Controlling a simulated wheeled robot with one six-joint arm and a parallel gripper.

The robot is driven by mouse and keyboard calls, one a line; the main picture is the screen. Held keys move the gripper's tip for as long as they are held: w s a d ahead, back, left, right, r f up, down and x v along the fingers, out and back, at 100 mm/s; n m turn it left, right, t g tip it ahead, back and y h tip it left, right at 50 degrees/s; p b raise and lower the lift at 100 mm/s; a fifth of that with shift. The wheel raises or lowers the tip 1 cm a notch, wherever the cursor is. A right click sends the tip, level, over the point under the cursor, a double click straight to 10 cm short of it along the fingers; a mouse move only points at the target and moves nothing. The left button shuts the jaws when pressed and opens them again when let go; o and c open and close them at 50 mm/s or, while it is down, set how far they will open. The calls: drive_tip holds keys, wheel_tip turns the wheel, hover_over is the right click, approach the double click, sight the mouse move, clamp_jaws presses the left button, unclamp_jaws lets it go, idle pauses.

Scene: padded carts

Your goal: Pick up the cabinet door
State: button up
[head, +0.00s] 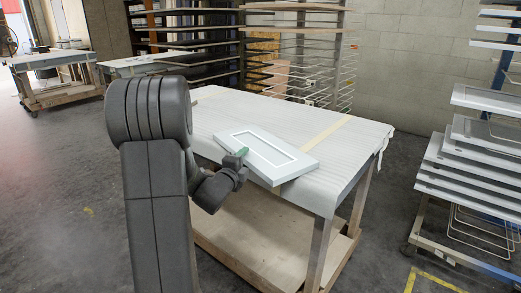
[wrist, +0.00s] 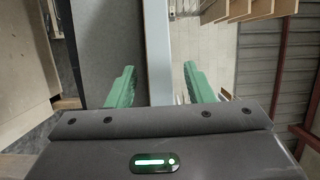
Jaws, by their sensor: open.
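The cabinet door (head: 268,152), pale with a raised frame around a recessed panel, lies flat on the padded cart (head: 345,145), near the edge closest to me. My gripper (head: 241,154) is at the door's left end, with a green finger showing against it. In the wrist view my gripper (wrist: 158,86) is open, its two green fingers apart. A pale vertical strip, which looks like the edge of the cabinet door (wrist: 157,45), runs between them. I cannot tell whether either finger touches it. My arm hides part of the cart's left side.
A wooden lower shelf (head: 245,245) sits under the padded top. A rack of pale panels (head: 470,180) stands at the right. Drying racks (head: 300,60) stand behind. Another cart (head: 55,65) is at the far left. Grey floor is open between the cart and right rack.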

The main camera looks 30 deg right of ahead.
sight(261, 149)
drive_tip(key=shift+x, duration=1.05)
clamp_jaws()
idle(0.5)
drive_tip(key=shift+r, duration=0.2)
